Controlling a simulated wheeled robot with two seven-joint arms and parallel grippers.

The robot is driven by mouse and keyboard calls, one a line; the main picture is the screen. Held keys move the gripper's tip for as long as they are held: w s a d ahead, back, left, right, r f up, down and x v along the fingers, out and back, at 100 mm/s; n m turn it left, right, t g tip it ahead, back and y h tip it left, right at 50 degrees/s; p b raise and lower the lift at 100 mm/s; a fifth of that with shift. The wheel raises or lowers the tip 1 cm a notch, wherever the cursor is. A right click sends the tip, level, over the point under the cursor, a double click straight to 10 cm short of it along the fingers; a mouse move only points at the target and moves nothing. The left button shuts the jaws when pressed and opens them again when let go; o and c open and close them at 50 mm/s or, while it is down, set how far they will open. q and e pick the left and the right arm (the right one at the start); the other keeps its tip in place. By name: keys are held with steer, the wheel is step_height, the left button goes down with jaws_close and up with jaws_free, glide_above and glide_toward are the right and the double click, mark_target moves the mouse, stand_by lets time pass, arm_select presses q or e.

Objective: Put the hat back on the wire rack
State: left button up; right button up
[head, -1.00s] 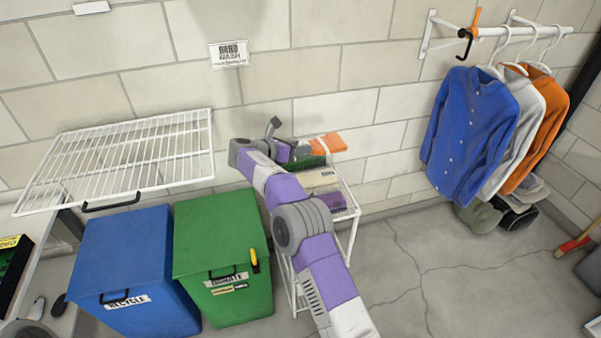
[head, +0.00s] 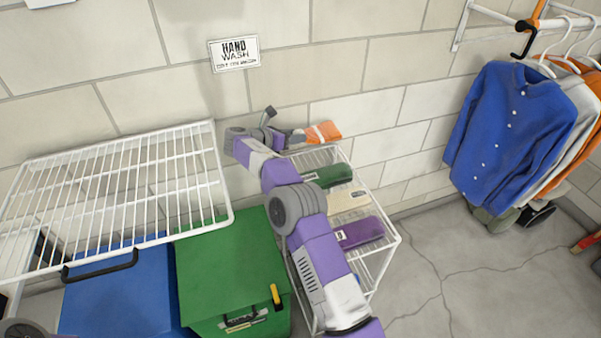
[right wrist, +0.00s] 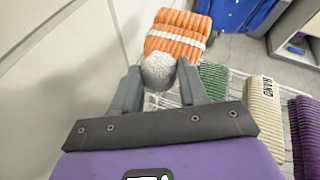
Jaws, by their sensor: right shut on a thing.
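The hat (head: 325,132) is an orange knitted beanie with a white stripe and a grey pom-pom. My right gripper (head: 298,136) is shut on the pom-pom, and the hat sticks out beyond the fingertips. In the right wrist view, the hat (right wrist: 178,38) is ahead of the gripper (right wrist: 159,70). The white wire rack (head: 395,238) stands against the wall, partly behind my right arm. In the head view, the hat is at the rack's far end by the wall; I cannot tell whether it touches the rack. My left gripper is not in view.
Green (head: 328,177), cream (head: 348,202) and purple (head: 358,232) hats lie in a row on the rack. A white wire wall shelf (head: 228,215) is at left above green (head: 230,270) and blue (head: 110,300) bins. Shirts (head: 510,135) hang at right. Floor right of the rack is clear.

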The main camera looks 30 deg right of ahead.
step_height(320, 180, down, 12)
steer(key=b, duration=0.3)
steer(key=shift+f, duration=0.2)
steer(key=shift+f, duration=0.15)
steer(key=o, duration=0.8)
